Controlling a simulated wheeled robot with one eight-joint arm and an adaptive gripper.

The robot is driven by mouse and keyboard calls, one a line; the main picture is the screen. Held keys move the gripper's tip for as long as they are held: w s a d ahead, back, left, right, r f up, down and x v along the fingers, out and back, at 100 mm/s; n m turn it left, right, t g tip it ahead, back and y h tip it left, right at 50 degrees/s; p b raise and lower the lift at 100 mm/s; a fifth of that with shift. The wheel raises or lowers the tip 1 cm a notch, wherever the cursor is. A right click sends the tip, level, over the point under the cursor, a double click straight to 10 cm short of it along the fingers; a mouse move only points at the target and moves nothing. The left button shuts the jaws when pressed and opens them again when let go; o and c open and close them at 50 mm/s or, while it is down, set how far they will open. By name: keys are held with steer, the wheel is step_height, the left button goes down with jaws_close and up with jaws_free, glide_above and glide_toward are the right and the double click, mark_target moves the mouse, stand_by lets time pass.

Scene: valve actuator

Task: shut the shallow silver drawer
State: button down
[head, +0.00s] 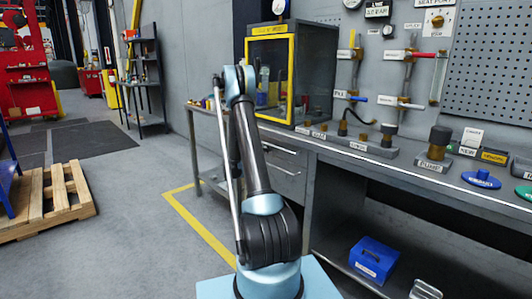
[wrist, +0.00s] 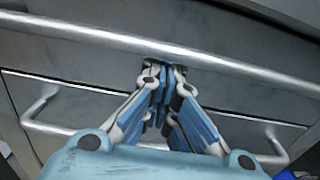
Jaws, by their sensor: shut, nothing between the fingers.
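The shallow silver drawer (head: 290,157) is the upper one under the grey workbench in the head view, partly hidden by my arm. A long silver bar handle (wrist: 245,68) crosses the wrist view and appears to belong to it. I cannot tell how far the drawer stands out. My gripper (wrist: 164,68) is shut and empty, with its fingertips at the bar's lower edge in the picture. Contact is unclear. My gripper cannot be made out in the head view.
A lower drawer front with a bracket handle (wrist: 40,112) lies below the bar. A yellow-framed cabinet (head: 270,75), valve fixtures and pipes stand on the bench. A blue box (head: 374,260) is on the shelf under it. A pallet (head: 45,200) lies left; the floor between is clear.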

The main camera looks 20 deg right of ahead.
steer(key=v, duration=1.4)
steer(key=s+r+m+g+y, duration=0.1)
steer(key=s+r+m+y, duration=0.25)
steer(key=s, duration=0.45)
steer(key=s+d+r+m+g+y, duration=0.1)
steer(key=s+r+m+y, duration=0.1)
steer(key=s+m, duration=0.35)
steer(key=s+r+m+g+y, duration=0.2)
steer(key=s+r, duration=0.1)
steer(key=s, duration=0.7)
steer(key=s+a+f+m+y, duration=0.2)
steer(key=s+a+m+y, duration=0.1)
steer(key=s, duration=0.6)
steer(key=s+a+f+m+y, duration=0.3)
steer(key=s+a+m, duration=0.1)
steer(key=s, duration=0.6)
steer(key=s+a+f+m+g+y, duration=0.1)
steer(key=s+a+f+m+y, duration=0.2)
steer(key=s+a, duration=0.3)
steer(key=s+m, duration=0.1)
steer(key=s, duration=0.2)
steer(key=shift+s, duration=0.35)
